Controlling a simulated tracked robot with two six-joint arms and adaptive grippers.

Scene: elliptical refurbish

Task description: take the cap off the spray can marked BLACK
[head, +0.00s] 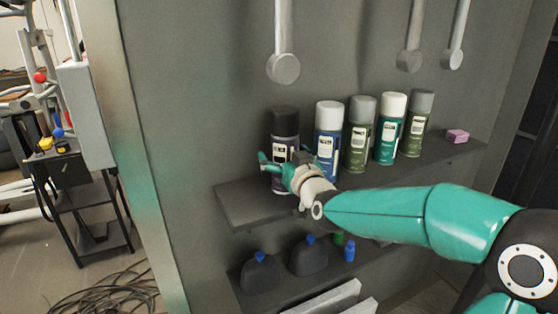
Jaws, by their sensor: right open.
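The spray can with a black cap (284,121) and a dark body (281,153) stands upright at the left end of the upper shelf. The print on its label is too small to read. The cap sits on the can. My right gripper (279,163) is open, in front of the lower half of the can and well below the cap. Whether its fingers touch the can I cannot tell. Part of the can is hidden behind the gripper. My left gripper is not in view.
Close to the right stand a blue can with white cap (328,139) and several green cans (359,134). A pink block (457,136) lies at the shelf's right. Round-ended bars (284,68) hang above. The shelf (238,204) left of the can is bare. Dark bottles (259,274) stand below.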

